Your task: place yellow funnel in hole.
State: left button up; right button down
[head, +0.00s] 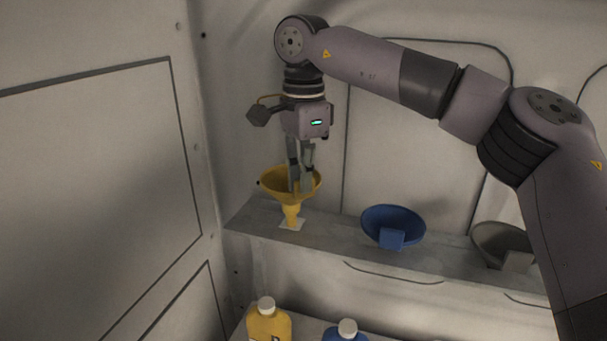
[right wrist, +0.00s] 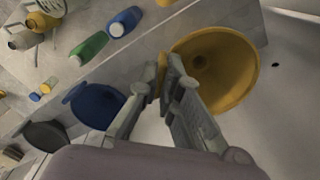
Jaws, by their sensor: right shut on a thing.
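The yellow funnel (head: 291,184) stands upright at the left end of the grey shelf (head: 340,237), its spout over a small pale square plate (head: 292,224). Whether the spout is in a hole cannot be seen. My right gripper (head: 301,186) points down at the funnel. In the right wrist view the fingers (right wrist: 170,85) are closed on the near edge of the yellow funnel (right wrist: 222,65), with a yellow piece between the tips. My left gripper is not in view.
A blue funnel (head: 393,221) and a grey funnel (head: 497,241) sit on the shelf to the right. Below are a yellow bottle (head: 268,322) and a blue bottle (head: 345,333). A green bottle (right wrist: 89,47) shows in the right wrist view. A wall panel (head: 100,170) stands close on the left.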

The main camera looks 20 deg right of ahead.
jog(key=shift+d+f, duration=0.1)
jog(key=shift+f, duration=0.3)
jog(key=c, duration=1.8)
grip_release()
jog(key=shift+r, duration=0.1)
jog(key=shift+r+b, duration=0.55)
jog(key=shift+r, duration=3.75)
